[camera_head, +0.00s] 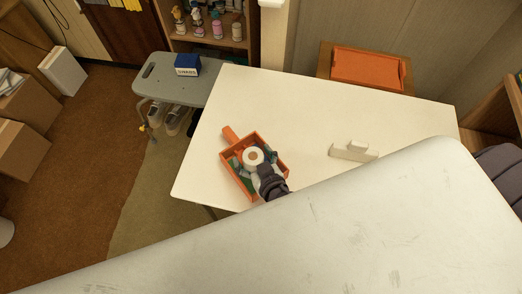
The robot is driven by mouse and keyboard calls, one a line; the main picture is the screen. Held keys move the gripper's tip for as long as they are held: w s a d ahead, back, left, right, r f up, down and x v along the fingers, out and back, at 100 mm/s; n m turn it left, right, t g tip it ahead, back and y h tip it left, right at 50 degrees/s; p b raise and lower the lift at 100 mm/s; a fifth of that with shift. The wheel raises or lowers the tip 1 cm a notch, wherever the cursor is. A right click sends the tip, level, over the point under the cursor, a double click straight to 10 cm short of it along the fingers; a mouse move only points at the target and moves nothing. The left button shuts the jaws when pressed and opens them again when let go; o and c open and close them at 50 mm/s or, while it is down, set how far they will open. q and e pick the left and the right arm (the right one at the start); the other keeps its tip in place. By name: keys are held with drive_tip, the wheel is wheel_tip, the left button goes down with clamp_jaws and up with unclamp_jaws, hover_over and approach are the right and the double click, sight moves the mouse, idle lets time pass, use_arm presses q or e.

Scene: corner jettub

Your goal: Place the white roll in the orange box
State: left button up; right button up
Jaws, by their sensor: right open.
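The orange box (228,168) stands near the front left of the white table (290,100), with a handle-like orange part at its far left corner. The white roll (246,155) shows within the box's outline, its round end with a tan centre facing up. Some grey and dark green things lie in the box around it. My right gripper (262,172) is open, over the near right part of the box, close against the roll's near side. I cannot tell whether it touches the roll. The gripper hides part of the box and its contents. My left gripper is not in view.
A white block-like object (353,151) lies on the table to the right. An orange tray (368,67) sits on a wooden piece behind the table. A grey bench (150,90) with a blue box (187,65) stands at left. The table's far middle is clear.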

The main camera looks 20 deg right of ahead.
drive_tip(key=b+v, duration=0.2)
drive_tip(key=v, duration=0.9)
drive_tip(key=shift+s+r+b, duration=0.15)
drive_tip(key=shift+s+b, duration=0.2)
drive_tip(key=shift+s, duration=0.05)
